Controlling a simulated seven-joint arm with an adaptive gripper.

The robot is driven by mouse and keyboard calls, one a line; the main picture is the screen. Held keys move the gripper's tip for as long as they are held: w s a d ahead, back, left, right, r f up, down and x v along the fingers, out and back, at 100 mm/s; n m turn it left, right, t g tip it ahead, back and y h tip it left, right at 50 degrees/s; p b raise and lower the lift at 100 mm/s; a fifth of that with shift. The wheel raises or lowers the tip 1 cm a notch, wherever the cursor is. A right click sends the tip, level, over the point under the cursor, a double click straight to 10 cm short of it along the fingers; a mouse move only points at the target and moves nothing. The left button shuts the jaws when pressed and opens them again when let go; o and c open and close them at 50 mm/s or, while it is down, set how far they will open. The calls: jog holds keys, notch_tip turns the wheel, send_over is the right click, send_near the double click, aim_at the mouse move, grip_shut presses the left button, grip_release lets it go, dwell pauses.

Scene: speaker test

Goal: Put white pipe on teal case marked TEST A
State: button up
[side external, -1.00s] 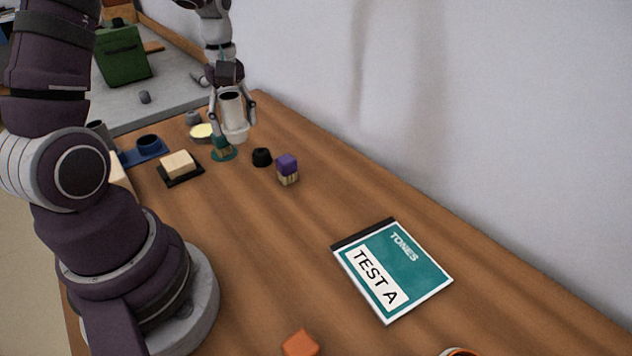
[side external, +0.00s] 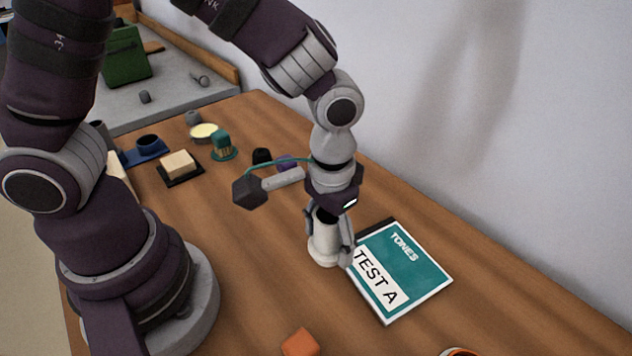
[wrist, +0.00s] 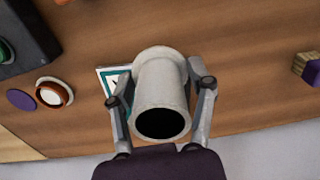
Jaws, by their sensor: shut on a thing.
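The white pipe (side external: 325,246) is a short, wide tube with a flared lower end. It is roughly upright between the fingers of my gripper (side external: 329,240), which is shut on it. In the wrist view the pipe (wrist: 160,85) fills the space between both fingers (wrist: 160,100), its dark open end facing the camera. The teal case (side external: 418,254) lies flat on the table, with a white TEST A label. The pipe is at the case's left edge in the side view; its height above the table is hard to tell. In the wrist view the pipe hides most of the case (wrist: 104,72).
An orange block (side external: 300,343) and an orange-rimmed round thing (side external: 460,352) are near the front. A cream block on a dark base (side external: 179,166), a teal brush-like piece (side external: 222,146) and a black knob (side external: 262,156) stand farther back. A wall runs along the right.

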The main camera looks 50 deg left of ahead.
send_over(390, 263)
jog(key=shift+s+a+f, duration=0.1)
jog(key=shift+f, duration=2.1)
jog(key=shift+f, duration=0.2)
jog(key=o, duration=1.2)
jog(key=shift+c, duration=0.2)
